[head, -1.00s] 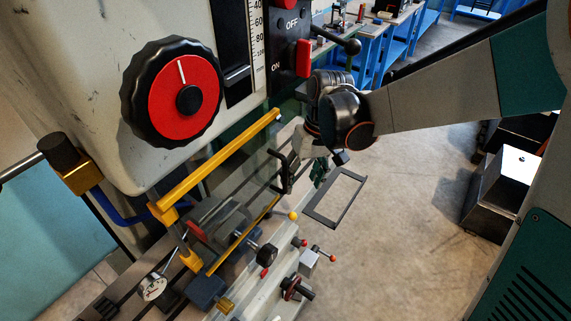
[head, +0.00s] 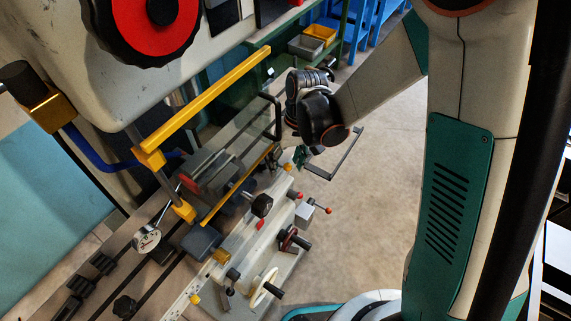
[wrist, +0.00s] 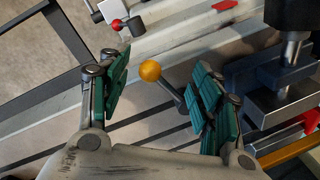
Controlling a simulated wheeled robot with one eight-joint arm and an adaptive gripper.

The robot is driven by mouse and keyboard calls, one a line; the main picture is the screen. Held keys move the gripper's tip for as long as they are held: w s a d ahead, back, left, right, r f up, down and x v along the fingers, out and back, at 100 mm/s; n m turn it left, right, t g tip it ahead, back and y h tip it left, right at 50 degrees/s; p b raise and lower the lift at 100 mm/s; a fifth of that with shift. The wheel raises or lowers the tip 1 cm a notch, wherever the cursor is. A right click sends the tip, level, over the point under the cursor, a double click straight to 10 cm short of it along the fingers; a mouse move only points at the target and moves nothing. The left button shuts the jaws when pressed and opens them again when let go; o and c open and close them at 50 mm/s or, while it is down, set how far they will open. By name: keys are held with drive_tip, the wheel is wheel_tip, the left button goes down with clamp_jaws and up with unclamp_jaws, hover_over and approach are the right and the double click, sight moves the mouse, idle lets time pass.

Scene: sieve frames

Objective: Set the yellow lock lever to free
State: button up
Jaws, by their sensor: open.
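The yellow lock lever shows in the wrist view as a round yellow ball knob (wrist: 150,71) on a short grey rod, which slopes down to the right towards the right finger. My gripper (wrist: 163,85) is open, with green finger pads on either side of the knob in that picture. The pads look apart from the knob, and I cannot tell the depth between them. In the head view the small knob (head: 287,167) sits on the machine bed, just left of and below my gripper (head: 303,156). The far end of the rod is partly hidden by the right finger.
A clear guard with a yellow bar (head: 210,98) and a black handle (head: 271,116) stands left of my gripper. A dark open frame (head: 338,158) sticks out to the right. Open floor is at right.

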drive_tip(key=shift+f, duration=0.25)
clamp_jaws()
